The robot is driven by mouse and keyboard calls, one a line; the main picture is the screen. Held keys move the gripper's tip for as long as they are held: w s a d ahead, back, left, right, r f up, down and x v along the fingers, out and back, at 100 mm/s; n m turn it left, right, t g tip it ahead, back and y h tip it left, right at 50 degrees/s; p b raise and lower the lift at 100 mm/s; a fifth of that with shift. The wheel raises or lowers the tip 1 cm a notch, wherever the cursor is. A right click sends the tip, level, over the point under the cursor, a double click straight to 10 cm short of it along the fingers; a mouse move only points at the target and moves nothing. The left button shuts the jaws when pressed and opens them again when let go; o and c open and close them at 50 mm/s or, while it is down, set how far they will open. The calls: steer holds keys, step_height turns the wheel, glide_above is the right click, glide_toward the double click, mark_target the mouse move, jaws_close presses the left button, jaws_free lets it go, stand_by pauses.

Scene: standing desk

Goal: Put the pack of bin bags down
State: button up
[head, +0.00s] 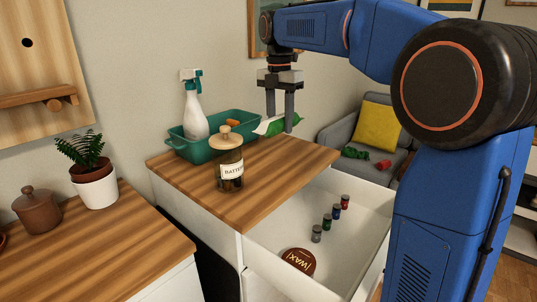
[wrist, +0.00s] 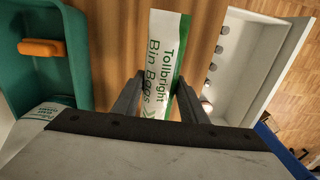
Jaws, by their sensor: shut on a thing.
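The pack of bin bags (wrist: 165,48) is a flat white packet with green edges and green lettering. My gripper (wrist: 158,100) is shut on its near end, one finger on each side. In the head view the pack (head: 270,127) hangs from my gripper (head: 280,127) near the back edge of the wooden desk top (head: 262,178), right of the green tray. It looks held above the wood; whether its lower end touches is hard to tell.
The green tray (head: 177,142) holds a spray bottle (head: 193,112) and an orange item (wrist: 42,47). A lidded battery jar (head: 229,170) stands on the desk top. An open white drawer (head: 345,225) holds several small jars and a wax tin (head: 299,261). The desk top's right part is clear.

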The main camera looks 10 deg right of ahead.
mark_target(280, 159)
step_height(280, 159, down, 9)
stand_by(0.5)
steer(key=o, duration=1.2)
steer(key=shift+f, duration=0.15)
step_height(280, 159, up, 12)
steer(key=shift+w+a+r, duration=0.1)
steer(key=shift+w+r, duration=0.05)
